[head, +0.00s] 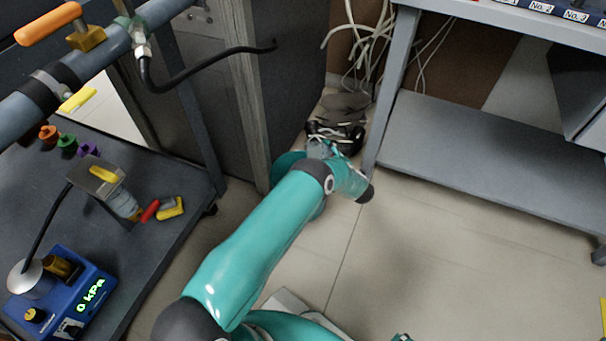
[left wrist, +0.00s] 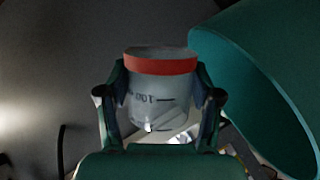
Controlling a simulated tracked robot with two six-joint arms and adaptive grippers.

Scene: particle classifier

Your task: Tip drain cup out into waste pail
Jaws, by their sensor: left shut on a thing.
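My left gripper (head: 338,132) is at the far end of my teal arm, low by the foot of the grey cabinet. In the left wrist view the left gripper (left wrist: 160,105) is shut on the drain cup (left wrist: 155,108), with one finger on each side. The cup is pale and translucent with a red band at its upper end in that view, and its printed mark reads upside down. I cannot make out the cup in the head view, nor its contents. I cannot surely identify the waste pail.
A dark cart (head: 170,220) at left carries a blue pressure box (head: 65,290) showing 0 kPa. A grey cabinet (head: 285,90) stands close left of the gripper. A grey bench with a lower shelf (head: 480,150) is at right. The tiled floor (head: 430,260) is clear below the shelf.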

